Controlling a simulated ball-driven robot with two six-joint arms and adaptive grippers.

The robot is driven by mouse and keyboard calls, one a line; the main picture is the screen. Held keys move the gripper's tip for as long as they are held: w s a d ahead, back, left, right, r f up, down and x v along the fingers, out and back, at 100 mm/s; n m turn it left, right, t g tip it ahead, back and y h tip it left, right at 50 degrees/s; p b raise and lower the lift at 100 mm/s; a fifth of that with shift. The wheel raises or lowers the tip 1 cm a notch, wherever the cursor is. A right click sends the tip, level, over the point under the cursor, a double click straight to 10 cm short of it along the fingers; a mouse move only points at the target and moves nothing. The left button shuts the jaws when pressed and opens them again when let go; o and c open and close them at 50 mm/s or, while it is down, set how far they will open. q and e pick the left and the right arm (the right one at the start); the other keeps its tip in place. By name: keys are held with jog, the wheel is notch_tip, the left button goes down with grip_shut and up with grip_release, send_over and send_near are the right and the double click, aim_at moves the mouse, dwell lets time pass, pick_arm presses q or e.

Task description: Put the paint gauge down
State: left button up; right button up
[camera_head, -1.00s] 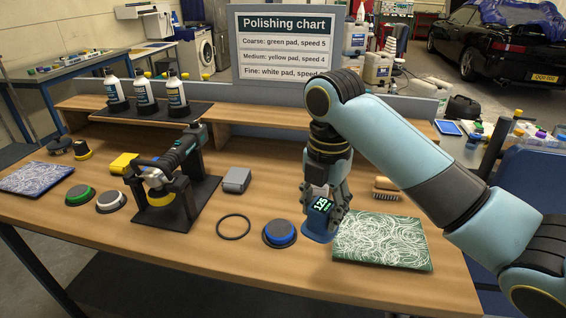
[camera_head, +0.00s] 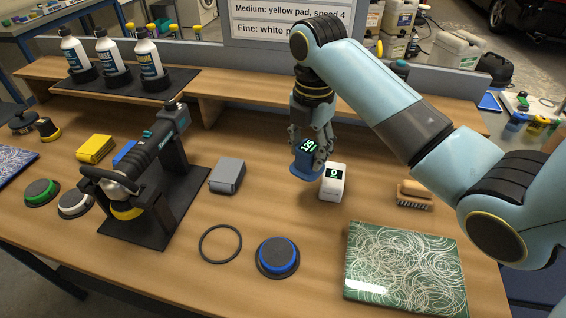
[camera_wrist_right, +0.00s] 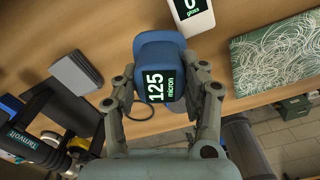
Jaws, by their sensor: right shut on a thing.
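The paint gauge (camera_head: 307,163) is a small blue device with a lit display. In the right wrist view its display reads 125 micron on the blue body (camera_wrist_right: 158,47). My right gripper (camera_head: 311,148) is shut on it, with the fingers (camera_wrist_right: 165,92) on both sides of its body. The gauge is upright, just left of a white gloss meter (camera_head: 333,185). I cannot tell whether its base touches the bench top (camera_head: 300,215). My left gripper is not in view.
A green scratched panel (camera_head: 405,268), a brush (camera_head: 415,195), a blue pad (camera_head: 277,258), a black ring (camera_head: 220,244) and a grey block (camera_head: 227,175) lie around. A polisher (camera_head: 150,155) stands at left. Bare wood shows between the grey block and the gauge.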

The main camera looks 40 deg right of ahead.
jog(key=w+f, duration=0.1)
jog(key=w, duration=0.1)
jog(key=w+a+f, duration=0.1)
jog(key=w+f, duration=0.2)
jog(key=w, duration=0.2)
jog(key=shift+a+f, duration=0.15)
jog(key=shift+a, duration=0.05)
jog(key=shift+f, duration=2)
jog(key=shift+f, duration=0.1)
jog(key=o, duration=1.2)
notch_tip(320, 180, up, 12)
jog(key=shift+s+a, duration=0.1)
